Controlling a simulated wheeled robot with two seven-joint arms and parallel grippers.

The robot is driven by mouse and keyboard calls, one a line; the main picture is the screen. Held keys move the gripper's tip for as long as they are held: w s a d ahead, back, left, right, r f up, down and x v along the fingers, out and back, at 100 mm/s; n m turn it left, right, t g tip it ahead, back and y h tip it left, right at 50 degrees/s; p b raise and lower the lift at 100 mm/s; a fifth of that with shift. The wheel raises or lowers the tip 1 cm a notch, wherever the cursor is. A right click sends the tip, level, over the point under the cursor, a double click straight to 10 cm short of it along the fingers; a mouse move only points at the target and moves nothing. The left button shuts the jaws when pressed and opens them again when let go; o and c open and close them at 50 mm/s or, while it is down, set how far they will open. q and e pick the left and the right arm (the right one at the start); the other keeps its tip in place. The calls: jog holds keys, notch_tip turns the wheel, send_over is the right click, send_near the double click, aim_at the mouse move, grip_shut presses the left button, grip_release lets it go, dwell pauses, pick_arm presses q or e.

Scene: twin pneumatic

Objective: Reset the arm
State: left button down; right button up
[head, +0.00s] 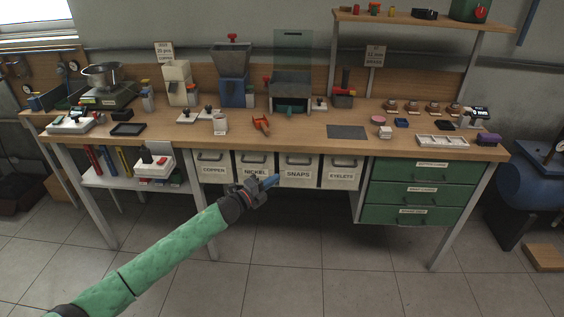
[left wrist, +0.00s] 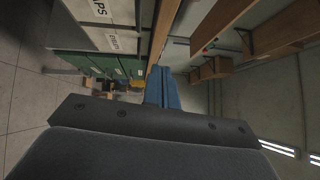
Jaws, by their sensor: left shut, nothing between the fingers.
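My left arm, in a green sleeve, reaches in from the lower left of the head view. Its gripper (head: 271,181) has blue fingers and is shut and empty. My right gripper is in neither view.
The wooden workbench (head: 290,136) carries presses, a blue hopper machine (head: 232,82), orange-handled pliers (head: 261,124) and a dark mat (head: 347,132). Labelled bins and green drawers (head: 424,171) sit under it. A blue tank (head: 545,185) stands at the right. The floor in front is clear.

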pick_arm(q)
jog(key=shift+s, duration=0.1)
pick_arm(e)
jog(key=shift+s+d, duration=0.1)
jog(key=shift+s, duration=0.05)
